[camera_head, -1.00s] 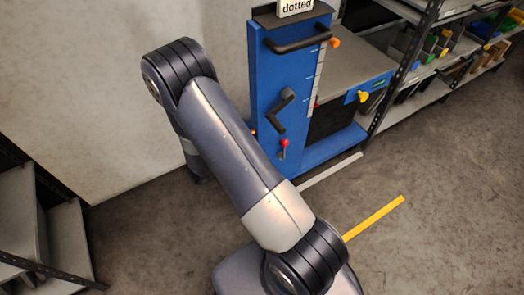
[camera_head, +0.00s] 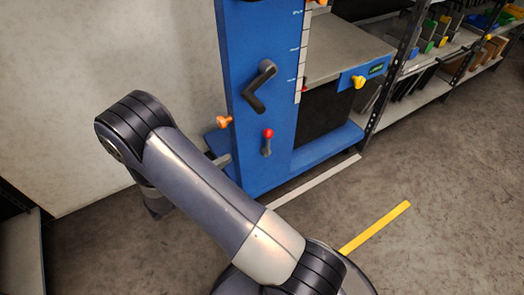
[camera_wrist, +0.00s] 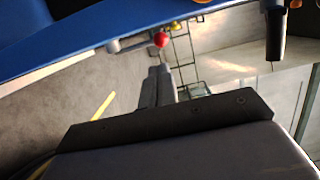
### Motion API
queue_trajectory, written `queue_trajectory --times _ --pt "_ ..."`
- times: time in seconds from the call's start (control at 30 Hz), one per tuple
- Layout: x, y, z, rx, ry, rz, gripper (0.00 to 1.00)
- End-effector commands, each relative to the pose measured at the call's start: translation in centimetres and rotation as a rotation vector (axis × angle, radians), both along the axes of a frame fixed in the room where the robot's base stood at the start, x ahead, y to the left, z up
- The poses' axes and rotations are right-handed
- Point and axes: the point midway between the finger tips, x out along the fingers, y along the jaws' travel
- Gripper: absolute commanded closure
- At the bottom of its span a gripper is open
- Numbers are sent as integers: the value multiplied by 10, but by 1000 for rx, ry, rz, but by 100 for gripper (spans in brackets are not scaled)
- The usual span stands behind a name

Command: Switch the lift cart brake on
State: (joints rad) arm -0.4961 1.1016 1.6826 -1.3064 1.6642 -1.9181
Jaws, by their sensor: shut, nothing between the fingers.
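The blue lift cart (camera_head: 243,60) stands upright ahead of me in the head view. A small lever with a red ball knob (camera_head: 267,133) sits low on its front face, with the ball at the top; I take it for the brake lever. In the wrist view the red ball (camera_wrist: 161,40) is at the end of a grey lever, just beyond the fingertips. My gripper (camera_wrist: 159,72) is shut and empty, apart from the ball. In the head view I cannot make out the fingers.
A dark crank handle (camera_head: 259,86) is above the lever, and an orange knob (camera_head: 223,121) is on the cart's left side. A yellow floor strip (camera_head: 375,228) lies to the right. Shelves with bins (camera_head: 440,45) stand at the back right. Open floor lies in front of them.

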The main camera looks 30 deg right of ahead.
Motion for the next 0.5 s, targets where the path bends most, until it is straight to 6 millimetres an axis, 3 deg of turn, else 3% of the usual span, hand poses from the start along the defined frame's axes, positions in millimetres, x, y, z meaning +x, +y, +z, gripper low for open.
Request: queue_trajectory --times 0.03,0.1,0.5 --pt "0 5 -12 -18 -2 -2 100" --pt "-1 11 -15 -41 -5 -6 100" --pt "-4 20 -16 -84 -7 -19 100"
